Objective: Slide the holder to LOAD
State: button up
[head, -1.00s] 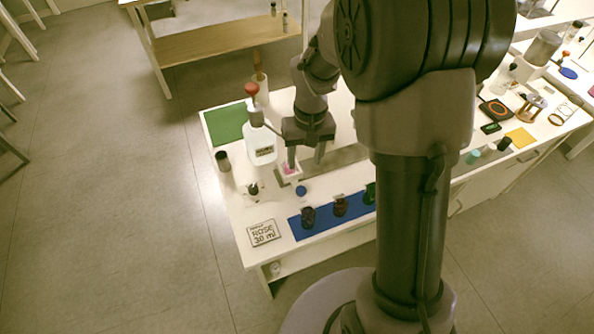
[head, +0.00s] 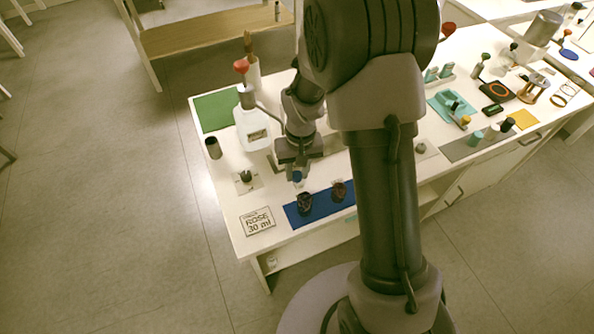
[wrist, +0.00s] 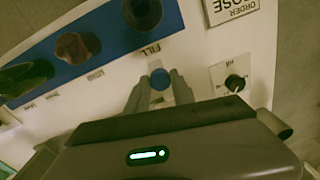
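A small round blue knob (head: 297,176) stands at the table's left part, just below my gripper (head: 298,170). In the wrist view the blue knob (wrist: 160,79) lies between the tips of my two fingers (wrist: 159,86), beside the printed word FILL (wrist: 152,48). The fingers are apart, with a pale gap behind the knob; I cannot tell whether they touch it. The holder's body is not clearly visible; my gripper hides that area. No LOAD label is readable.
A blue mat (head: 325,205) with dark bottles (head: 305,202) lies in front. A card reading ROSE 30 ml (head: 257,221) and a black dial (head: 246,176) are to the left.

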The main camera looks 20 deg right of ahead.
grip_shut()
dwell(1.1)
